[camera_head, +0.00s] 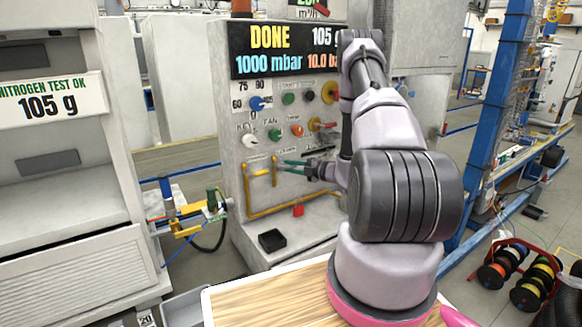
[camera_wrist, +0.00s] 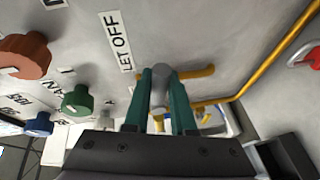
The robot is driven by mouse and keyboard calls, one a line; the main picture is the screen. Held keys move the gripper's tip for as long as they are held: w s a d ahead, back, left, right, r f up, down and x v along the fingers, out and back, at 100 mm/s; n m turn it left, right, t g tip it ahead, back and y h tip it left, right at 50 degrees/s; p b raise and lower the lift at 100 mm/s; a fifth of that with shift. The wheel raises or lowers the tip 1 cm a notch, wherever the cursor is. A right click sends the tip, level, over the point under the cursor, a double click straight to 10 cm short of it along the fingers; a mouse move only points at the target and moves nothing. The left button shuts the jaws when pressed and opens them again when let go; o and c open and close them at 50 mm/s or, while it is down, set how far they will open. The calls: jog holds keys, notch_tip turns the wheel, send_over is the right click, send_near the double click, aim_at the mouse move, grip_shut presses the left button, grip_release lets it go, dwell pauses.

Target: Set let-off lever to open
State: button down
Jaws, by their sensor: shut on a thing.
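The let-off lever is yellow with a grey round hub. In the wrist view its yellow handle (camera_wrist: 203,72) sticks out to the right of the hub, beside the LET OFF label (camera_wrist: 118,42). My gripper (camera_wrist: 162,75) has green fingers on both sides of the hub and is shut on the lever there. The fingers hide part of the lever's lower side. In the head view my gripper (camera_head: 282,162) reaches from the right to the yellow lever parts (camera_head: 260,173) on the grey charging panel (camera_head: 232,120). The lever's exact angle is hard to tell in the head view.
Several knobs, among them an orange one (camera_wrist: 25,57) and a green one (camera_wrist: 77,101), stand out near my gripper. A yellow pipe (camera_head: 295,205) runs below the lever. The display (camera_head: 285,50) reads DONE. A black box (camera_head: 271,240) sits on the ledge below.

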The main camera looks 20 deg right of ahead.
jog(key=f+m, duration=0.1)
jog(key=m, duration=0.1)
jog(key=f+m+t+y, duration=0.1)
jog(key=shift+s+a+m, duration=0.1)
jog(key=shift+a+m, duration=0.05)
jog(key=shift+m, duration=0.25)
jog(key=shift+s+a+f+m+t+h, duration=0.15)
jog(key=shift+a+f+m+t+h, duration=0.5)
jog(key=shift+m, duration=1.8)
jog(key=shift+s+a+f+m+t, duration=0.1)
jog(key=shift+a+m+t, duration=0.6)
jog(key=shift+m+t, duration=1.25)
jog(key=shift+s+a+f+m+t+h, duration=0.15)
jog(key=shift+a+f+m+t+h, duration=0.4)
jog(key=shift+m, duration=2.35)
jog(key=shift+a+r, duration=0.15)
jog(key=c, duration=0.8)
grip_release()
jog(key=shift+o, duration=0.2)
jog(key=v, duration=1)
jog(key=shift+s+f, duration=0.25)
